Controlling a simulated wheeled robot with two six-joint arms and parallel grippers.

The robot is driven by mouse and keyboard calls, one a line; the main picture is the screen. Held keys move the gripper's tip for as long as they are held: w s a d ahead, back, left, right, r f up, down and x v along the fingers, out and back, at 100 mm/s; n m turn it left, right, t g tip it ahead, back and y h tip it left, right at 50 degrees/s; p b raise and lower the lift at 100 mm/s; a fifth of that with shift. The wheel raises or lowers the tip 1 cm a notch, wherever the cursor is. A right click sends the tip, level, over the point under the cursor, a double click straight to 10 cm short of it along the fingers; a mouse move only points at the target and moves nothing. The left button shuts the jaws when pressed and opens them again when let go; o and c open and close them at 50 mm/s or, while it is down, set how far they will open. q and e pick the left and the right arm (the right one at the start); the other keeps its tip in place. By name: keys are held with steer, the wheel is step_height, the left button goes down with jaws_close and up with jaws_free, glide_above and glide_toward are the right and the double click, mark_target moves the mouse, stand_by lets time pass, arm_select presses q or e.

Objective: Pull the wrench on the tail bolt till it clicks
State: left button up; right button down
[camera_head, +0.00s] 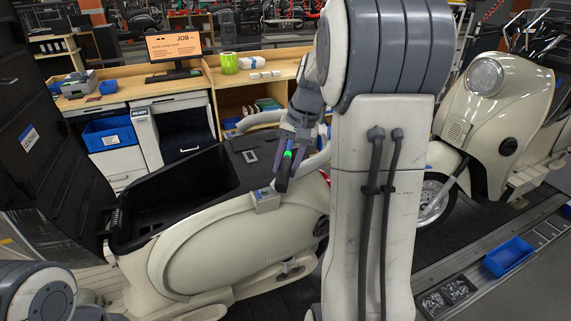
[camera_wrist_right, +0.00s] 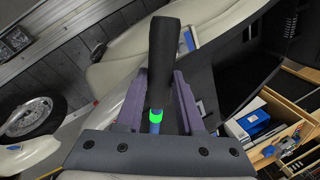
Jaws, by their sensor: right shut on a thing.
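My right gripper (camera_head: 287,163) is shut on the wrench (camera_head: 282,180) above the rear of the cream scooter (camera_head: 230,245). In the right wrist view, the wrench's thick black handle (camera_wrist_right: 165,55) lies between the two purple fingers of the right gripper (camera_wrist_right: 165,90). A lit green ring (camera_wrist_right: 157,115) and a blue part show at the palm end. A small grey bracket (camera_head: 266,202) sits on the scooter's side just below the gripper. I cannot make out the tail bolt or the wrench head's seat on it. My left gripper is out of view.
The scooter's open black compartment (camera_head: 180,195) lies left of the right gripper. A wooden workbench (camera_head: 255,85) with a monitor (camera_head: 174,48) stands behind. Another cream scooter (camera_head: 495,105) and a blue bin (camera_head: 508,256) are at right.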

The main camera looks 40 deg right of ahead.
steer(key=shift+f, duration=0.15)
steer(key=shift+w, duration=0.1)
steer(key=shift+w+a+m+p, duration=0.3)
steer(key=shift+w+a+m, duration=0.3)
steer(key=shift+w+a, duration=0.05)
stand_by(0.4)
steer(key=shift+w+a+p+v, duration=0.1)
steer(key=shift+p+v, duration=0.7)
steer(key=shift+v, duration=0.05)
steer(key=shift+w+a+p+v, duration=0.1)
steer(key=shift+w+p+v, duration=0.05)
steer(key=shift+p+v, duration=0.65)
steer(key=shift+w+a+p+v, duration=0.1)
steer(key=shift+a+p+v, duration=0.05)
steer(key=shift+p+v, duration=0.7)
